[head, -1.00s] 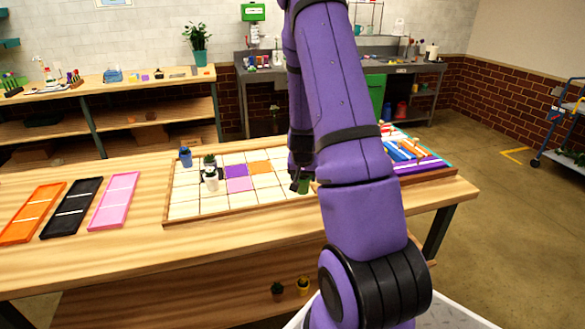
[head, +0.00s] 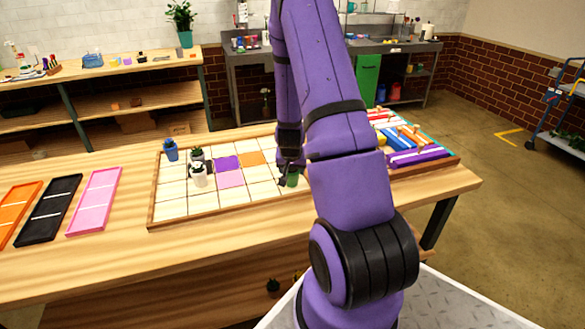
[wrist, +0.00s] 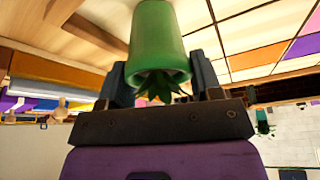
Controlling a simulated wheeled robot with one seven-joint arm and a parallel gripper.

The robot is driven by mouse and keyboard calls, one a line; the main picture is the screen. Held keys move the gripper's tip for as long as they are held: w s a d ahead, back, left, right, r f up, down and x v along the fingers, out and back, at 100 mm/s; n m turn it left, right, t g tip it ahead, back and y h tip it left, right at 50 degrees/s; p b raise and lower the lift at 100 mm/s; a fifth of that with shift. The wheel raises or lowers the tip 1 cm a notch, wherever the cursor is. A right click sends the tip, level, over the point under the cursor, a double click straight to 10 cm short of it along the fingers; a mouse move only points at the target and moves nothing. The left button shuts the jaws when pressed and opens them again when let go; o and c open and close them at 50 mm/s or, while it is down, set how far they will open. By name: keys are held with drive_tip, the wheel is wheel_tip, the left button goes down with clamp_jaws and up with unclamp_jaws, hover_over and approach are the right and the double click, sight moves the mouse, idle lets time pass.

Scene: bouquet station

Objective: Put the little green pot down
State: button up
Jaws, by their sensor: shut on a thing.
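The little green pot (head: 292,180) is at the right part of the tiled board (head: 152,210) in the head view. The wrist view shows the same green pot (wrist: 160,45) large, with its dark green plant towards the bottom of the picture. My gripper (head: 290,172) is shut on the pot, with one finger on each side of it in the wrist view (wrist: 162,72). I cannot tell whether the pot's base touches the board. My arm hides the board's right end.
A blue pot (head: 171,154) and a white pot (head: 200,179) stand on the board's left part. Orange (head: 14,210), black (head: 50,208) and pink (head: 96,200) trays lie left of it. A case of coloured pieces (head: 415,165) sits right of my arm. Most pale tiles are bare.

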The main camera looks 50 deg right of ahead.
drive_tip(key=shift+f, duration=0.1)
drive_tip(key=o, duration=1.1)
drive_tip(key=s+a+r+n+t+y, duration=0.1)
drive_tip(key=s+a+r+n+y, duration=0.15)
drive_tip(key=a+r, duration=0.95)
drive_tip(key=s+a+r+n+t+y, duration=0.1)
drive_tip(key=a+r+n, duration=0.2)
drive_tip(key=a+r, duration=0.95)
drive_tip(key=shift+s+a+r+n, duration=0.9)
drive_tip(key=shift+s+a+r, duration=0.25)
drive_tip(key=shift+s+r, duration=1.3)
drive_tip(key=shift+s+a+r+n, duration=0.85)
drive_tip(key=shift+s+a+r, duration=0.35)
drive_tip(key=shift+s+r, duration=1.2)
drive_tip(key=shift+s+a+r+n, duration=1.05)
drive_tip(key=shift+s+r, duration=0.8)
drive_tip(key=shift+s, duration=1.1)
